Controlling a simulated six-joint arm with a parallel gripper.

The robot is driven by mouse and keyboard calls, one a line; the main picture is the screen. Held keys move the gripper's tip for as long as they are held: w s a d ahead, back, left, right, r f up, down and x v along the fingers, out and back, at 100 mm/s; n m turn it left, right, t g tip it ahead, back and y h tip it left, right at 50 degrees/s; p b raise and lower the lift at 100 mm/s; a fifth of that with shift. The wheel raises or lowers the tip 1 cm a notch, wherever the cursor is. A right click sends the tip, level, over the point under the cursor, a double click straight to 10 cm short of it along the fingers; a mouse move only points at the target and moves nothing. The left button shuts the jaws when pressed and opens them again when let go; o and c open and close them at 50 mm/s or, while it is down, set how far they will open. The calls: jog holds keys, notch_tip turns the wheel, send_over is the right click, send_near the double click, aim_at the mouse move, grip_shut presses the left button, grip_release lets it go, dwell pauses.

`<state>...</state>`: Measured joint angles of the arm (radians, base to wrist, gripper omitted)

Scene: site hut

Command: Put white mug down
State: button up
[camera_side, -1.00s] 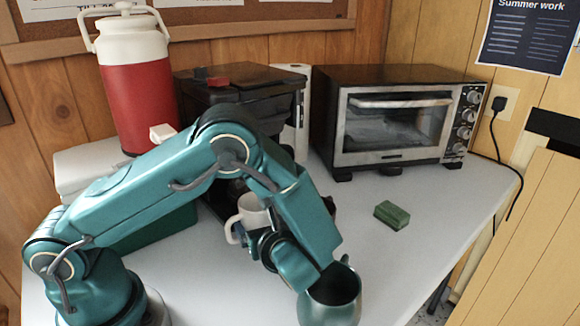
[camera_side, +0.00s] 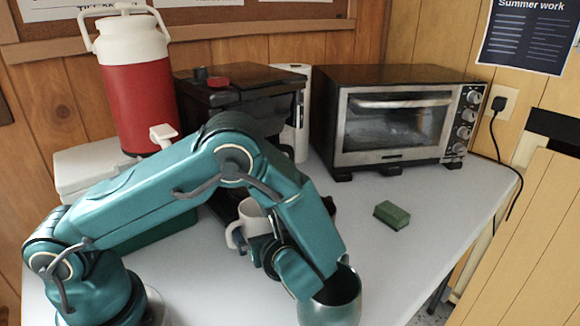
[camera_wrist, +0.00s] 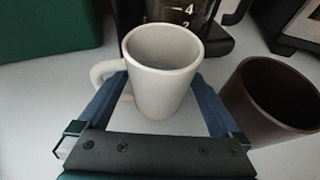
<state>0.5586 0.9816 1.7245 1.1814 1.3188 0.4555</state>
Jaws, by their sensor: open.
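The white mug (camera_wrist: 162,82) stands upright on the table in the wrist view, between the two fingers of my gripper (camera_wrist: 158,105). Its handle points left and overlaps the left finger in the picture. The fingers are spread, with a gap showing at the mug's lower right. In the side view the white mug (camera_side: 252,219) is partly hidden by my arm, and my gripper (camera_side: 262,250) is just in front of it.
A coffee maker (camera_side: 245,85) is behind the white mug. A green sponge (camera_side: 391,215) and toaster oven (camera_side: 395,120) are to the right, with clear table around the sponge.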

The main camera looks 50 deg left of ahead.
jog(key=v, duration=0.3)
jog(key=shift+d+r, duration=0.15)
jog(key=shift+d, duration=0.2)
notch_tip(320, 180, up, 7)
jog(key=s+d+r+n+h, duration=0.1)
jog(key=s+n+h, duration=0.4)
jog(key=n, duration=0.5)
jog(key=s+d+r+n+t+h, duration=0.1)
jog(key=s+r+n+h, duration=0.3)
jog(key=n, duration=0.7)
jog(key=s+d+h, duration=0.1)
jog(key=s+h, duration=0.1)
jog(key=h, duration=0.1)
jog(key=shift+s+d+h, duration=0.25)
jog(key=shift+d+h, duration=0.05)
jog(key=shift+h, duration=0.1)
jog(key=shift+d+r+n, duration=0.15)
jog(key=shift+r+n, duration=0.05)
jog(key=shift+n, duration=0.2)
jog(key=c, duration=0.8)
jog(key=shift+w, duration=0.1)
